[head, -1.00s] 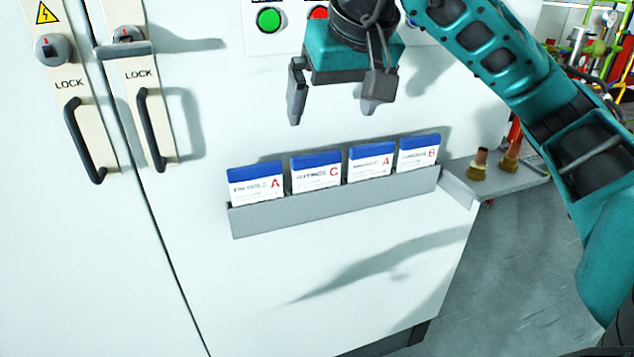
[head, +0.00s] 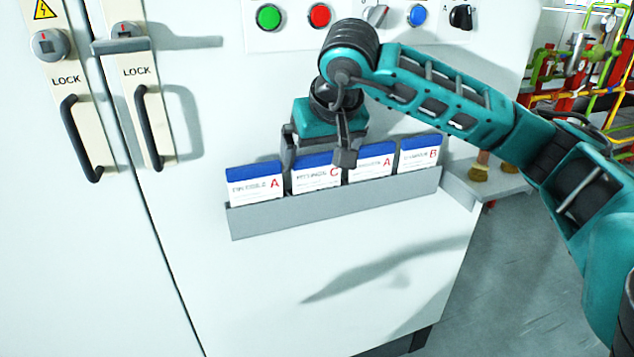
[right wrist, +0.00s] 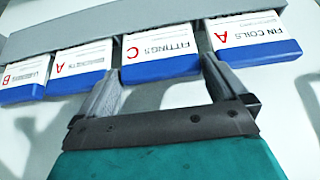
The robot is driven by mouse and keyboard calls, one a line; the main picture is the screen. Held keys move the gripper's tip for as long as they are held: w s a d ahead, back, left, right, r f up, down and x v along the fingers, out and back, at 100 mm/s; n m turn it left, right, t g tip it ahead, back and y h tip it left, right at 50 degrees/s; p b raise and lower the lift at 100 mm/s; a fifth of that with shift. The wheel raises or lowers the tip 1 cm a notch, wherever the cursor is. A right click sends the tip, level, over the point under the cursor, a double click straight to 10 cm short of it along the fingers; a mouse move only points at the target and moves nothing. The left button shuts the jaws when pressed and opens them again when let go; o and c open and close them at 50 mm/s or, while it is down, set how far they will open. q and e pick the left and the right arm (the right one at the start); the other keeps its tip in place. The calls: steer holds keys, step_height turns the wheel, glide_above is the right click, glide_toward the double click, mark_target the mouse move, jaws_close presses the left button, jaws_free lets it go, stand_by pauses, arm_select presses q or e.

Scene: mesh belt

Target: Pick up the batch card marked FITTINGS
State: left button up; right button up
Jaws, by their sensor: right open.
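The FITTINGS card (head: 314,183), white with a blue top band and a red C, stands second from left in a grey rack (head: 330,209) on the white cabinet front. In the right wrist view the FITTINGS card (right wrist: 160,58) reads clearly, upside down. My right gripper (head: 317,161) is open and empty, pointing down, with a finger at either side of this card's top. The right wrist view shows the fingers (right wrist: 162,74) flanking its blue edge; contact cannot be told. My left gripper is not in view.
The FIN COILS card (head: 255,185) stands to the left; a card marked A (head: 373,168) and one marked B (head: 419,156) stand to the right, with narrow gaps between. Door handles (head: 150,127) are further left, buttons (head: 319,15) above. A small shelf (head: 498,183) adjoins the rack's right end.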

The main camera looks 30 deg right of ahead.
steer(key=shift+c, duration=0.3)
steer(key=c, duration=0.9)
steer(key=shift+c, duration=0.2)
